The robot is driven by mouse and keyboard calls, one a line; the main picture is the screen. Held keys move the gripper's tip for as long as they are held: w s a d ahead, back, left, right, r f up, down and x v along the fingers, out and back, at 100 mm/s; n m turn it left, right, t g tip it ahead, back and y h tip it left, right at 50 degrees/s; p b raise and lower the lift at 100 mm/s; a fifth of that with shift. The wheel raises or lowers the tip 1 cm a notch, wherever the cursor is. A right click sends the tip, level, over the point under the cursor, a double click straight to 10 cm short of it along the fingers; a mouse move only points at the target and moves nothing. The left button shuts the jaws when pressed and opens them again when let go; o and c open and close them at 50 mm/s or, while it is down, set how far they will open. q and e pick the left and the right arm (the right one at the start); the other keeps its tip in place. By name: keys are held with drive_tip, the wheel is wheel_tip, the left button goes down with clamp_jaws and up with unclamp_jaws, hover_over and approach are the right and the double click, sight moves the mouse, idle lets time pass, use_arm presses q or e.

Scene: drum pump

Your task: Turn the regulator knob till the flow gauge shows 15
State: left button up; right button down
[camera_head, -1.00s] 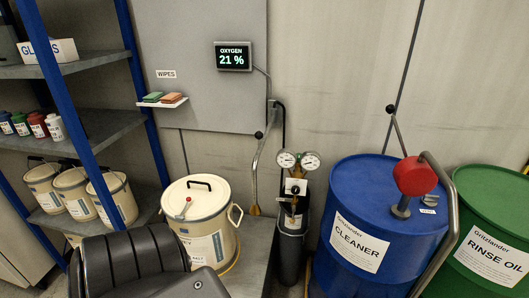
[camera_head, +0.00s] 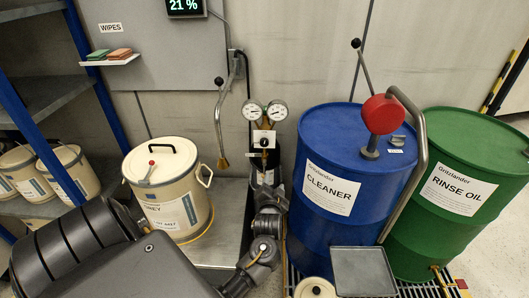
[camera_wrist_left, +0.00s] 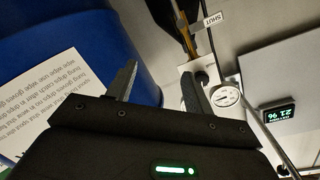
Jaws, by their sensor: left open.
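The regulator with two round dial gauges (camera_head: 266,110) stands at the wall beside the blue drum, and the dials are too small to read. A small dark knob (camera_head: 264,142) sits on a white plate below the gauges. My left gripper (camera_head: 266,188) is below the regulator, in front of the gas cylinder and partly hiding it. In the left wrist view my left gripper (camera_wrist_left: 158,85) is open and empty. There a dark knob (camera_wrist_left: 201,77) lies just beyond the right fingertip, with one gauge (camera_wrist_left: 227,96) beside it. My right gripper is not in view.
A blue cleaner drum (camera_head: 316,222) with a red-headed pump (camera_head: 383,114) stands close to the right of my gripper. A beige lidded bucket (camera_head: 165,211) stands left. A grey tray (camera_head: 363,271) is at the front.

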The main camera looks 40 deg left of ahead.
sight(264, 144)
use_arm(q)
drive_tip(key=s+a+r+n+y, duration=0.2)
drive_tip(key=a+r+y, duration=0.1)
drive_tip(key=r, duration=0.6)
drive_tip(key=x, duration=1.1)
drive_tip(key=shift+w+f, duration=0.2)
drive_tip(key=shift+f, duration=0.15)
drive_tip(key=shift+h, duration=0.3)
drive_tip(key=shift+d, duration=0.1)
drive_tip(key=c, duration=1)
